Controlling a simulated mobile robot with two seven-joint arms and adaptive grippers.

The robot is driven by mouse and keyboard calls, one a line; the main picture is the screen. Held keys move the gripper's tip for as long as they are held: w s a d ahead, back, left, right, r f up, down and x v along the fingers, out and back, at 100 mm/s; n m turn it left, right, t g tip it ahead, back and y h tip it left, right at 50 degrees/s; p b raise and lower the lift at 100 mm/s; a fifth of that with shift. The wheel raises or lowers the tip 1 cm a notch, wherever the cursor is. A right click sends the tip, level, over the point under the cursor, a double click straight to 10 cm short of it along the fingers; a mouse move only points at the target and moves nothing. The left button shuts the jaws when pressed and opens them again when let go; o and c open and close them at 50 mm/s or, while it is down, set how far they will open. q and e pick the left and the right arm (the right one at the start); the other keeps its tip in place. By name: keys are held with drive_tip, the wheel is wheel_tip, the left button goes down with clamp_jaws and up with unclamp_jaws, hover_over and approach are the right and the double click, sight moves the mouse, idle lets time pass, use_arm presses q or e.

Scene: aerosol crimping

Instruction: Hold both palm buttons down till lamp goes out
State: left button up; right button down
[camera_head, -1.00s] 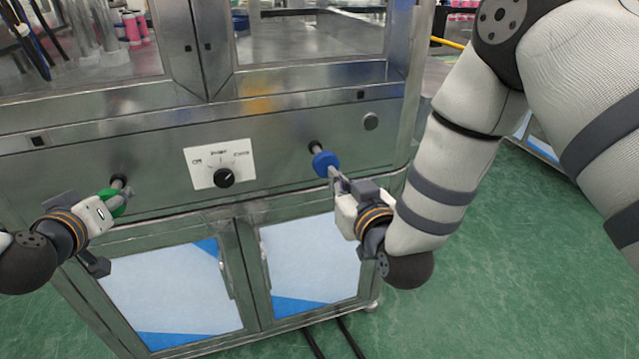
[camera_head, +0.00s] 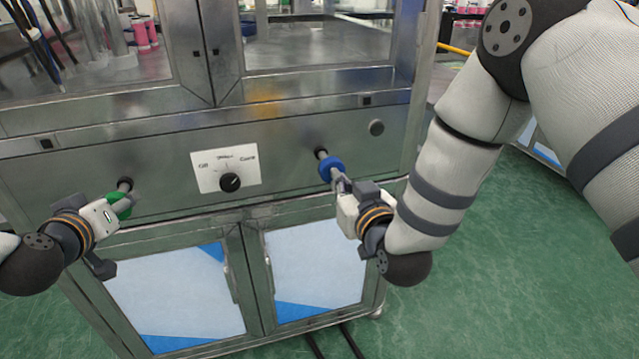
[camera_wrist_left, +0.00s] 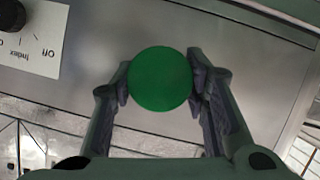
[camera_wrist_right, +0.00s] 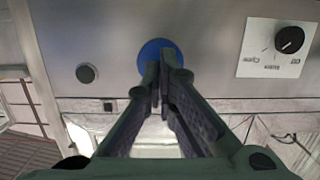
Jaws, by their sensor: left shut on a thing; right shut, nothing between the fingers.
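The green palm button (camera_head: 122,207) sits on a dark stem at the left of the steel front panel. My left gripper (camera_head: 114,209) is shut on it; the left wrist view shows a finger on each side of the green disc (camera_wrist_left: 160,79). The blue palm button (camera_head: 331,167) stands out on its stem at the right of the panel. My right gripper (camera_head: 339,183) is shut and empty, its fingertips at the blue button's face. In the right wrist view the closed fingertips cover part of the blue button (camera_wrist_right: 152,48). I cannot tell a lit lamp.
A black selector knob (camera_head: 230,182) on a white plate (camera_head: 206,178) lies between the buttons; it also shows in the right wrist view (camera_wrist_right: 289,40). A round grey disc (camera_head: 376,127) is at the panel's upper right. Cabinet doors (camera_head: 175,295) are below, green floor to the right.

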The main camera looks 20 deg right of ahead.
drive_tip(key=shift+w, duration=0.85)
use_arm(q)
drive_tip(key=shift+w+r, duration=0.1)
drive_tip(key=shift+w, duration=0.45)
drive_tip(key=shift+r, duration=0.15)
use_arm(e)
drive_tip(key=shift+w+r, duration=0.2)
drive_tip(key=shift+w, duration=0.3)
use_arm(q)
drive_tip(key=shift+w+a+r, duration=0.1)
drive_tip(key=shift+w+r, duration=0.05)
drive_tip(key=shift+r, duration=0.25)
use_arm(e)
drive_tip(key=shift+w+d+r, duration=0.1)
drive_tip(key=shift+w+r, duration=0.05)
drive_tip(key=shift+r, duration=0.2)
idle(1.5)
use_arm(q)
drive_tip(key=shift+w+f, duration=0.1)
drive_tip(key=shift+f, duration=0.2)
use_arm(e)
drive_tip(key=s, duration=0.3)
drive_tip(key=s+f, duration=0.1)
drive_tip(key=s, duration=0.1)
